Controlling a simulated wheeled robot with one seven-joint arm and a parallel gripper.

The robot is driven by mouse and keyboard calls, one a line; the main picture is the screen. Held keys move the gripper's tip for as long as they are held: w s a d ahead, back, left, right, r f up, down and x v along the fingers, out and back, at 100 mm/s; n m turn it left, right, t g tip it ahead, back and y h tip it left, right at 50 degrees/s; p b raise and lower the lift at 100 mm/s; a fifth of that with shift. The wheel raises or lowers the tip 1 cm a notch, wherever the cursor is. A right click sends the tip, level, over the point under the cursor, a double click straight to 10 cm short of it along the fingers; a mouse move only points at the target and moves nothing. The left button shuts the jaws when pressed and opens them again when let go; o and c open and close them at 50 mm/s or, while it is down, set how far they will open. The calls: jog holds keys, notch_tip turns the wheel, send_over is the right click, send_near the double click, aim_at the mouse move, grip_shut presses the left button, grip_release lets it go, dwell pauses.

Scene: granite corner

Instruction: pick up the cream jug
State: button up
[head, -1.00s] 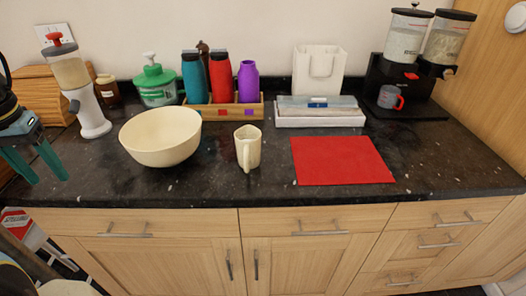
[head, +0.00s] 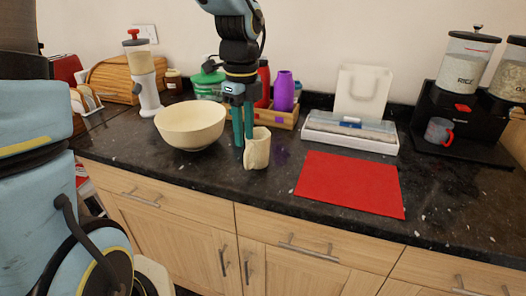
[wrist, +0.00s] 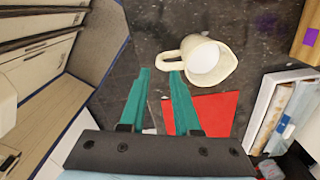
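The cream jug (head: 257,152) stands upright on the dark granite counter, right of the cream bowl. My gripper (head: 243,144) points down at the jug's left side, its teal fingers apart with nothing held. In the wrist view the jug (wrist: 208,62) shows its open top and pale inside. Its loop handle reaches toward my gripper (wrist: 160,73), close to the right fingertip. I cannot tell whether finger and handle touch.
The cream bowl (head: 190,124) stands close on the left. A red mat (head: 350,183) lies to the right. Behind are a purple bottle (head: 284,91) in a wooden holder, a white tray (head: 350,137) and a white bag (head: 361,92). A dispenser stand (head: 461,135) is at far right.

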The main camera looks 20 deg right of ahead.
aim_at(246, 159)
jog(key=shift+s+f+p, duration=0.1)
jog(key=shift+f+p, duration=0.7)
jog(key=shift+f, duration=3.15)
grip_shut()
